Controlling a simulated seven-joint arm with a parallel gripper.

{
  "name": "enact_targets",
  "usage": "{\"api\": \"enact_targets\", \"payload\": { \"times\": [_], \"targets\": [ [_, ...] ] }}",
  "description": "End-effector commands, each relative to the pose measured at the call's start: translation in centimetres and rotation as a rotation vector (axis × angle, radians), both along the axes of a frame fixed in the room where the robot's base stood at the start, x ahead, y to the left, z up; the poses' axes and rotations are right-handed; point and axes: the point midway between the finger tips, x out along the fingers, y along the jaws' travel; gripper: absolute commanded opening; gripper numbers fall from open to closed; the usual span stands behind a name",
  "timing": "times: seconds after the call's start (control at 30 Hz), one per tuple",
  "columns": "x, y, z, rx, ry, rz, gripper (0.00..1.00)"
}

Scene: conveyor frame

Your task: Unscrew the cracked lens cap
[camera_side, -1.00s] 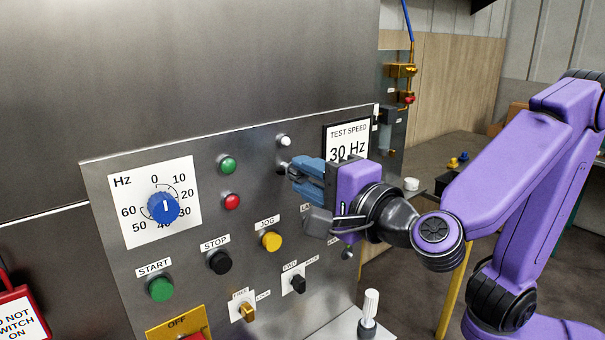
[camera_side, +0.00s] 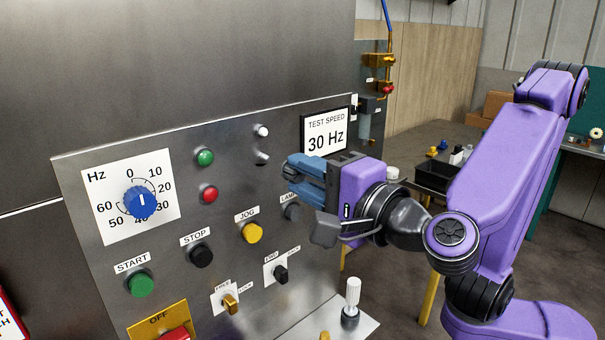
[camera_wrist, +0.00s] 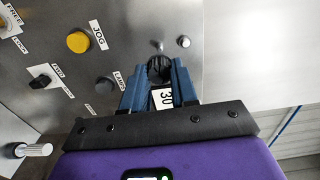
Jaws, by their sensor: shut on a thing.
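My gripper (camera_side: 291,171) has blue fingers and stands a little off the steel control panel, in front of its upper right part. In the wrist view the fingertips (camera_wrist: 161,67) are shut on a dark round cap (camera_wrist: 159,71). Any crack in it is too small to tell. In the side view the fingers mostly hide the cap. A small metal fitting (camera_side: 262,157) sticks out of the panel left of the fingertips, with a visible gap between them. A white lamp (camera_side: 262,130) sits just above that fitting and shows in the wrist view (camera_wrist: 184,42).
The panel (camera_side: 180,250) carries a blue speed knob (camera_side: 140,202), green, red, black and yellow buttons and switches. A TEST SPEED 30 Hz card (camera_side: 325,132) is close behind the gripper. A white-handled tool (camera_side: 353,295) stands below. A black bin (camera_side: 436,175) is on the bench.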

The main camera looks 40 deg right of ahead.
Motion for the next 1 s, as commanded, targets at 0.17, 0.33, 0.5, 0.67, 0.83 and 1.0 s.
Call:
{"api": "enact_targets", "payload": {
  "times": [0.17, 0.33, 0.5, 0.67, 0.83, 1.0],
  "targets": [
    [-1.3, 0.1, 0.0, 0.0, 0.0, 0.004, 0.0],
    [-2.4, 0.1, 0.0, 0.0, 0.001, 0.004, 0.0],
    [-3.5, 0.1, 0.0, 0.0, 0.002, 0.003, 0.0],
    [-4.1, 0.0, 0.0, -0.001, 0.001, 0.001, 0.0],
    [-4.1, -0.1, 0.0, -0.001, 0.001, -0.001, 0.0],
    [-4.1, -0.1, 0.0, -0.001, 0.001, -0.001, 0.0]
  ]
}}
